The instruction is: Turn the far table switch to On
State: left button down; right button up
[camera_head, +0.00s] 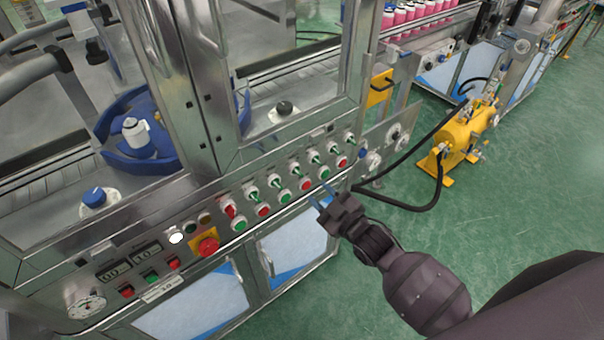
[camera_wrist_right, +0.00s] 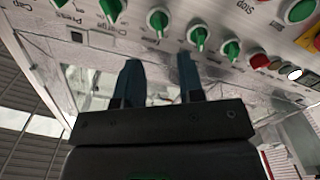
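The front panel of the crimping machine carries a slanted row of green-and-white rotary switches, with the farthest switch (camera_head: 349,139) at its right end in the head view. The labels are too small there to tell which one is the far table switch. My right gripper (camera_head: 319,194) is open and empty, in front of the panel's right part, below the switch row. In the right wrist view its two dark blue fingers (camera_wrist_right: 160,80) are apart. Several green knobs (camera_wrist_right: 199,37) show beyond the fingertips, with some upside-down labels, only partly legible. My left gripper is not in view.
Red and green push buttons (camera_head: 263,210) lie below the switches. A red emergency stop (camera_head: 206,243) on yellow sits further left. A yellow pump unit (camera_head: 459,137) with black hoses stands on the green floor at right. Cabinet doors (camera_head: 297,243) are below the panel.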

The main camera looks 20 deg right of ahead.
aim_at(301, 175)
jog(key=x, duration=0.8)
jog(key=shift+w, duration=0.1)
grip_shut()
